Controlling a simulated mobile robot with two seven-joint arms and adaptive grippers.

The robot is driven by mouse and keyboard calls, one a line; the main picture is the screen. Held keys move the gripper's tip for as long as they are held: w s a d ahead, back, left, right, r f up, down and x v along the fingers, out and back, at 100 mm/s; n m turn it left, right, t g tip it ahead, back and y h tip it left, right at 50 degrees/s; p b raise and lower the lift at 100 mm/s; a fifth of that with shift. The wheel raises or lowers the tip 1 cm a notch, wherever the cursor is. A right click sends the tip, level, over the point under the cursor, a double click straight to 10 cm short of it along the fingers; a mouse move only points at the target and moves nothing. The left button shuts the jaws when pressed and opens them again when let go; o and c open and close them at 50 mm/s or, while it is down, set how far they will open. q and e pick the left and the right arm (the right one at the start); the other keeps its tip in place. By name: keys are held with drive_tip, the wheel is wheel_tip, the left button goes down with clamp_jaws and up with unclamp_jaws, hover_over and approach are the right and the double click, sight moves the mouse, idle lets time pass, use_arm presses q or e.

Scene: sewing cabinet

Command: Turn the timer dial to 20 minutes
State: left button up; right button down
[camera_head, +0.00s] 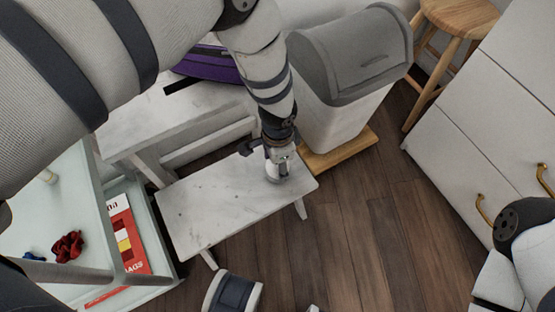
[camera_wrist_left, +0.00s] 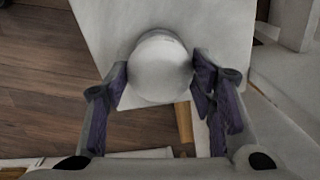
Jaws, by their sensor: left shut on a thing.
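The timer (camera_head: 276,173) is a small, pale, rounded thing on the white bench (camera_head: 205,212), near the bench's far right end. In the left wrist view the timer (camera_wrist_left: 161,66) shows as a smooth white dome from above; no dial marks or numbers can be read. My left gripper (camera_head: 277,158) reaches down onto it from above. Its two dark fingers stand on either side of the dome in the left wrist view, shut on the timer. The gripper hides part of the timer in the head view. My right gripper is not in view.
A grey-lidded bin (camera_head: 345,75) stands just behind the bench on a wooden base. White drawers (camera_head: 480,100) with brass handles are at the right. Dark wood floor is open between.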

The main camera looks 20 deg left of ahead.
use_arm(q)
drive_tip(key=m, duration=0.3)
drive_tip(key=shift+m, duration=0.3)
drive_tip(key=m, duration=0.3)
drive_tip(key=shift+m, duration=0.3)
drive_tip(key=m, duration=0.6)
drive_tip(key=shift+b, duration=0.35)
drive_tip(key=shift+m, duration=0.3)
drive_tip(key=o, duration=1.1)
drive_tip(key=shift+o, duration=0.2)
